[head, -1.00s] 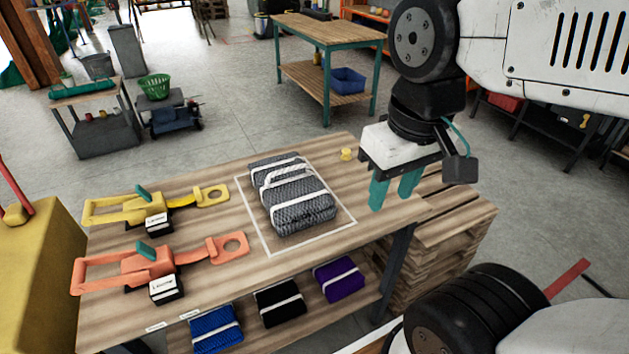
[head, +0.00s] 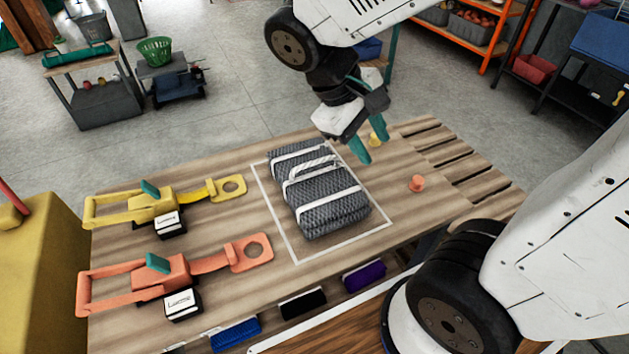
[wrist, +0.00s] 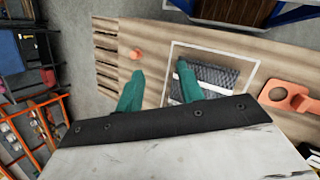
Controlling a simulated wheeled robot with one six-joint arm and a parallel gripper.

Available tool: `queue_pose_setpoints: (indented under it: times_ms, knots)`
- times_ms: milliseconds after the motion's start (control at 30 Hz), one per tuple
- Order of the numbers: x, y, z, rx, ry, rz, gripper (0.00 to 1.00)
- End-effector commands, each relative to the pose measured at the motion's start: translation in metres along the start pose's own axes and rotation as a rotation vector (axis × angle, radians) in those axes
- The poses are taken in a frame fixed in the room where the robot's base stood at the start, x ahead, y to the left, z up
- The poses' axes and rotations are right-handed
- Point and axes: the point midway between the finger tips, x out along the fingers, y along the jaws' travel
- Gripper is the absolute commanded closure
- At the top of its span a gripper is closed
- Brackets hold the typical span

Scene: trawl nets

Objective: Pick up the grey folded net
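The grey folded net (head: 325,190) lies on the wooden table inside a white outlined rectangle. It is bound with white straps and has a white rope handle on top. It also shows in the wrist view (wrist: 212,84), partly hidden by a finger. My gripper (head: 367,152) is above the table at the net's far right side, tilted, with its green fingers apart and nothing between them. In the wrist view my gripper (wrist: 158,92) is open, one finger overlapping the net's edge in the picture. I see no contact with the net.
A yellow tool (head: 150,207) and an orange tool (head: 165,275) lie left of the net. Blue, black and purple bundles (head: 365,276) sit on the lower shelf.

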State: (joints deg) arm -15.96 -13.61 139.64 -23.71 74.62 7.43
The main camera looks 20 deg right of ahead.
Motion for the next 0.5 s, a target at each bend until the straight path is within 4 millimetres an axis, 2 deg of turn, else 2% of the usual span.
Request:
queue_pose_setpoints:
  times_ms: [33, 267, 400, 500]
  knots:
    - [0.005, -0.004, -0.016, -0.059, -0.042, 0.065, 0.62]
    - [0.022, -0.024, -0.086, -0.287, -0.159, 0.381, 0.62]
    - [0.034, -0.048, -0.128, -0.423, -0.194, 0.575, 0.62]
    - [0.042, -0.066, -0.152, -0.504, -0.203, 0.691, 0.62]
